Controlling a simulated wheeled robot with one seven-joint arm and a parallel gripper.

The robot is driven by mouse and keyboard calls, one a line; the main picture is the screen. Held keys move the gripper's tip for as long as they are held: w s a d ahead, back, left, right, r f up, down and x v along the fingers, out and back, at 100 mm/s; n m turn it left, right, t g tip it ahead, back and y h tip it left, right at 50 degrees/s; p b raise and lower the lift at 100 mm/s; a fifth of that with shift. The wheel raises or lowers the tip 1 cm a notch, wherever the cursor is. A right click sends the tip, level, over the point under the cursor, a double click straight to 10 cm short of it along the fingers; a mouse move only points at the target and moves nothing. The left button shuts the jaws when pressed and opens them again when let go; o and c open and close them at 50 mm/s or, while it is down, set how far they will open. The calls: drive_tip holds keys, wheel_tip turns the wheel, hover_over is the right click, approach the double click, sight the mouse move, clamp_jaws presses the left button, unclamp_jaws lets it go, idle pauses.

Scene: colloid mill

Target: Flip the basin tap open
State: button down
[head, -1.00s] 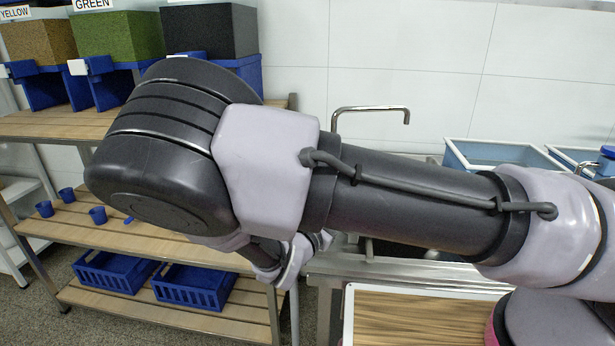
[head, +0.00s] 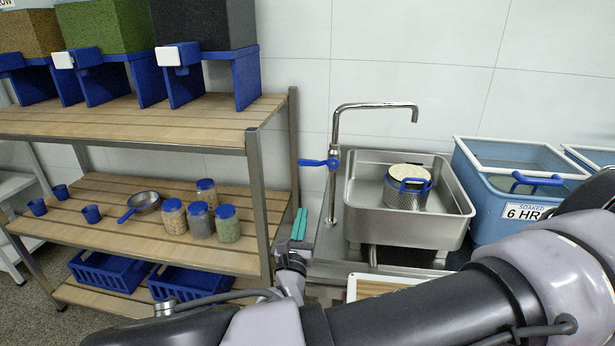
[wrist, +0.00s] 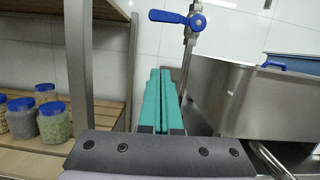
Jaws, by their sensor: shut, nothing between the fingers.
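The basin tap (head: 335,130) is a tall chrome pipe with a spout bent to the right over the steel basin (head: 458,200). Its blue lever handle (head: 318,162) points left, roughly level. The lever also shows in the wrist view (wrist: 168,17), at the top, above and beyond my fingertips. My gripper (head: 300,222) has teal fingers pressed together with nothing between them. It points up, below and a little left of the tap, apart from the lever. In the wrist view my gripper (wrist: 160,75) shows its two fingers side by side.
A perforated metal pot (head: 408,188) with pale contents stands in the basin. A wooden shelf (head: 160,122) is close on the left, its steel post (head: 293,150) beside my gripper. Lidded jars (head: 200,218) stand on its middle board. A blue tub (head: 520,188) is right of the basin.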

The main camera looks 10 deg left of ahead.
sight(309, 163)
drive_tip(key=shift+w, duration=0.1)
drive_tip(key=w+r, duration=0.6)
drive_tip(key=w, duration=0.3)
drive_tip(key=shift+w+r, duration=0.2)
drive_tip(key=shift+w, duration=0.05)
